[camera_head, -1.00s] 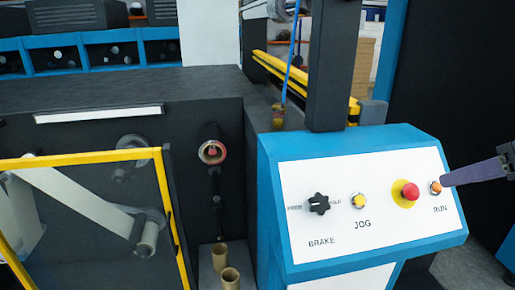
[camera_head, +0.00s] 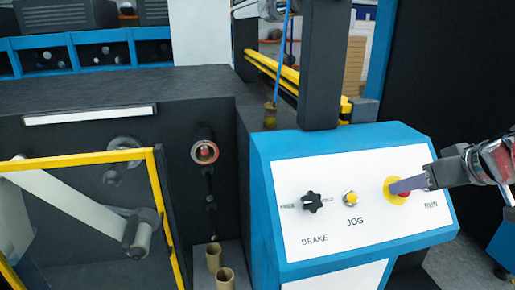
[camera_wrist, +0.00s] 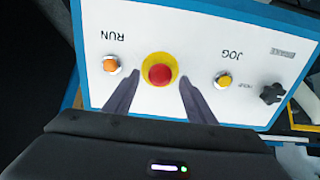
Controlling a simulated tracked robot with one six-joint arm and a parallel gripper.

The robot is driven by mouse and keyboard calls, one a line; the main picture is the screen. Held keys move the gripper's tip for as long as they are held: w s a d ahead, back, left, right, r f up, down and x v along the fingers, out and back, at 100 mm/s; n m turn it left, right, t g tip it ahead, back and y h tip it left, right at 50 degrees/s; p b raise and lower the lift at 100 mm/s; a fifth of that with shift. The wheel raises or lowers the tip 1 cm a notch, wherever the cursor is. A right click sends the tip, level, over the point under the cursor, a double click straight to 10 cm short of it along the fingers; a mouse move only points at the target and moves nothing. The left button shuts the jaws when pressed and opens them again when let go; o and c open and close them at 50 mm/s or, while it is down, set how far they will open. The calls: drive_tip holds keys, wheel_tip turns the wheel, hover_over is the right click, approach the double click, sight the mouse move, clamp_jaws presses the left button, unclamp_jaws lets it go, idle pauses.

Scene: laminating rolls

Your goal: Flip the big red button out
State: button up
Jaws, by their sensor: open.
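The big red button (camera_wrist: 161,75) sits on a yellow round base on the white face of a blue control panel (camera_head: 262,215). In the head view the button (camera_head: 402,193) is partly hidden behind my gripper (camera_head: 395,187). In the wrist view my gripper (camera_wrist: 160,90) is open, with one finger on each side of the button's lower edge. The fingertips appear close to the yellow base. I cannot tell whether they touch it.
On the same panel are an orange RUN button (camera_wrist: 111,64), a yellow JOG button (camera_head: 351,198) and a black BRAKE knob (camera_head: 312,202). A yellow-framed guard (camera_head: 85,160) and cardboard tubes (camera_head: 225,278) stand to the left.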

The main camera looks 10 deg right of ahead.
drive_tip(key=shift+x, duration=1)
clamp_jaws()
